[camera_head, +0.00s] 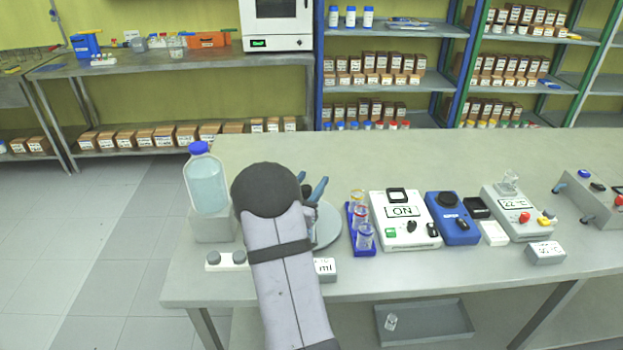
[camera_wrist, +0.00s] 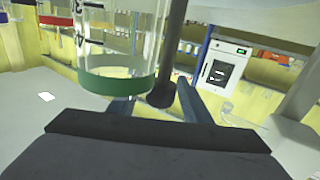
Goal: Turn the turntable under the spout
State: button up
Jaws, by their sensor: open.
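The turntable is a grey disc (camera_head: 328,232), mostly hidden behind my arm in the head view. My gripper (camera_head: 312,183) is above the disc, with its blue fingers partly hidden by my wrist. In the wrist view my gripper (camera_wrist: 157,104) is open, fingers spread. A dark upright rod (camera_wrist: 170,55) with a rounded lower end shows between the fingers; I cannot tell whether they touch it. A clear glass vessel with a green band (camera_wrist: 115,82) shows close by at the left finger. I cannot make out the spout for certain.
A blue-capped bottle (camera_head: 206,182) stands on a grey block left of my arm. A two-knob box (camera_head: 226,261) and an "ml" display (camera_head: 325,268) lie in front. The back of the bench is clear.

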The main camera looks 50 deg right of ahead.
jog(key=shift+w+d, duration=0.1)
jog(key=shift+d, duration=0.25)
jog(key=shift+c, duration=0.2)
grip_shut()
jog(key=shift+g, duration=0.3)
jog(key=shift+s+m+g+h, duration=0.25)
jog(key=shift+m+g+h, duration=0.05)
jog(key=shift+m+g, duration=0.55)
